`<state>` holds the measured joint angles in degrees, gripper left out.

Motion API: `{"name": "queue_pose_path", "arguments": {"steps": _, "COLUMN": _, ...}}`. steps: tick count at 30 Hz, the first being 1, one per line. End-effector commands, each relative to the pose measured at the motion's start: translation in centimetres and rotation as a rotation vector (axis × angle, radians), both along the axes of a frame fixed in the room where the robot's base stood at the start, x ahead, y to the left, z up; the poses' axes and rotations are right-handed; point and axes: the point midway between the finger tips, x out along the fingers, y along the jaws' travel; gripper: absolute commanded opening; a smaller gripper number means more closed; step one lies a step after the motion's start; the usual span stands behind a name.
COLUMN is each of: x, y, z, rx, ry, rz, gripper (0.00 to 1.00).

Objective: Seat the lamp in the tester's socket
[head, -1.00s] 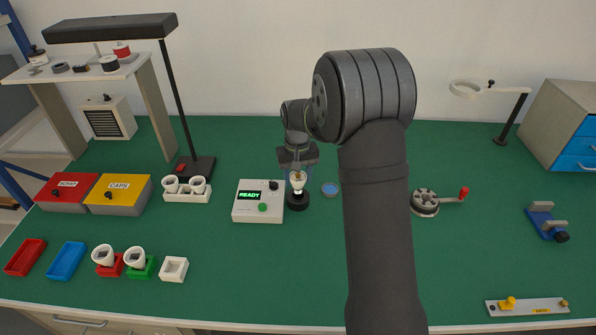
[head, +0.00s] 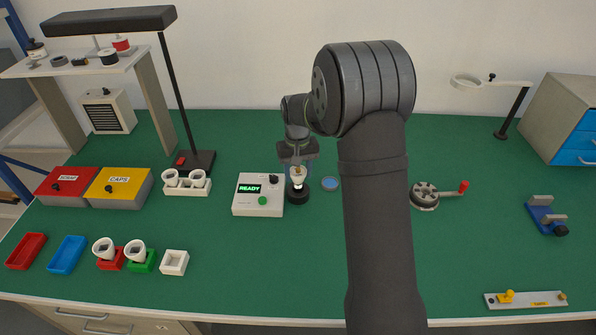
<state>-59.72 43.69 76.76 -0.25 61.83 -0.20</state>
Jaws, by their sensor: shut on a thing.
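The lamp (head: 297,176) is a small pale bulb, held upright with its lower end at the top of the black round socket (head: 298,192). It looks lit or bright near its base. My gripper (head: 297,166) is shut on the lamp from above and behind. I cannot tell how deep the lamp's base is in the socket. The tester (head: 258,195) is a white box left of the socket, with a green READY display, a black knob and a green button.
A small blue disc (head: 330,184) lies right of the socket. A white holder (head: 187,184) with white lamps stands to the left. SCRAP (head: 67,187) and CAPS (head: 120,187) boxes are farther left. A hand-crank reel (head: 425,196) is right of my arm. The mat in front of the tester is clear.

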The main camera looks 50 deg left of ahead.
Motion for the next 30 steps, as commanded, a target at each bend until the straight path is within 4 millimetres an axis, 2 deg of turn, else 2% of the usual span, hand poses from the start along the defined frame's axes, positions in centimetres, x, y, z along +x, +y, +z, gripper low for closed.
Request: {"name": "queue_pose_path", "arguments": {"steps": 30, "x": 0.0, "y": 0.0, "z": -1.4, "rx": 0.0, "ry": 0.0, "rz": 0.0, "gripper": 0.25}}
